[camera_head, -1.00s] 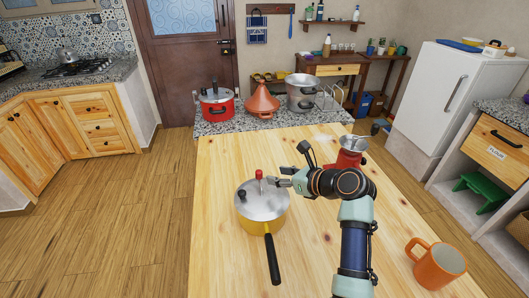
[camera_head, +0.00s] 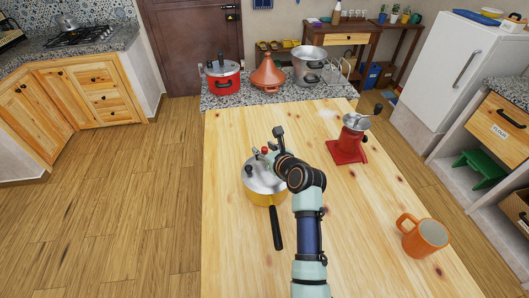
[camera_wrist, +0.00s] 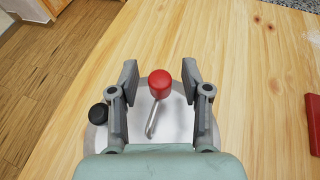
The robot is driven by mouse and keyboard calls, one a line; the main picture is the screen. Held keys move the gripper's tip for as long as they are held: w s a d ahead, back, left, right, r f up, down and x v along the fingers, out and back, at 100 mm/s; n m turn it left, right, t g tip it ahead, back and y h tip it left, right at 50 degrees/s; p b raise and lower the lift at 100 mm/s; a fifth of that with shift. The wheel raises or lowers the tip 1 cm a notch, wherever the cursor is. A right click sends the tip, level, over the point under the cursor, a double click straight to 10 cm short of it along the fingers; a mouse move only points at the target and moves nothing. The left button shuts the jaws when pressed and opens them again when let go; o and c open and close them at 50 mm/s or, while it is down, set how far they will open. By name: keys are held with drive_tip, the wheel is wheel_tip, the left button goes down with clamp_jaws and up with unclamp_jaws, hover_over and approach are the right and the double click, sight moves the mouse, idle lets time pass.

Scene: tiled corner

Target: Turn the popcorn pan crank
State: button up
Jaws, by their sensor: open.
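The popcorn pan (camera_head: 266,188) is yellow with a silver lid and a black handle (camera_head: 276,228) pointing toward the front. It stands on the wooden table. Its crank has a red knob (camera_wrist: 160,83) on a bent metal rod (camera_wrist: 152,119), and a black knob (camera_wrist: 98,113) sits at the lid's left side. In the wrist view my gripper (camera_wrist: 158,80) is open, with one finger on each side of the red knob and gaps on both sides. In the head view my gripper (camera_head: 266,157) is over the lid and partly hides the crank.
A red grinder (camera_head: 347,148) stands to the right of my arm. An orange mug (camera_head: 424,237) is at the table's right front. A red pot (camera_head: 222,79), a tagine (camera_head: 268,75) and a steel pot (camera_head: 309,68) stand on the counter behind. The table left of the pan is narrow.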

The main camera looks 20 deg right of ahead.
drive_tip(key=shift+w, duration=0.1)
drive_tip(key=shift+c, duration=0.2)
clamp_jaws()
drive_tip(key=shift+a+n+y, duration=0.1)
drive_tip(key=shift+n+y, duration=0.2)
drive_tip(key=shift+y, duration=0.1)
drive_tip(key=shift+a+n+g+y, duration=0.3)
drive_tip(key=shift+n+g+y, duration=0.1)
drive_tip(key=shift+n+y, duration=0.45)
drive_tip(key=y+b, duration=0.1)
drive_tip(key=n+y, duration=0.1)
drive_tip(key=a+n+g+y+b, duration=0.1)
drive_tip(key=shift+f+b, duration=0.25)
drive_tip(key=shift+b, duration=0.05)
drive_tip(key=n+b, duration=0.1)
drive_tip(key=n+g+y+b, duration=0.1)
drive_tip(key=b, duration=0.1)
drive_tip(key=shift+a+y, duration=0.25)
drive_tip(key=shift+a, duration=0.1)
drive_tip(key=b, duration=0.1)
drive_tip(key=n+b, duration=0.1)
drive_tip(key=b, duration=0.1)
drive_tip(key=shift+s+a+g+y, duration=0.15)
drive_tip(key=shift+s+g+y, duration=0.05)
drive_tip(key=shift+g+y, duration=0.2)
drive_tip(key=shift+a+r+n+b, duration=0.15)
drive_tip(key=shift+r+n+b, duration=0.1)
drive_tip(key=shift+b, duration=0.3)
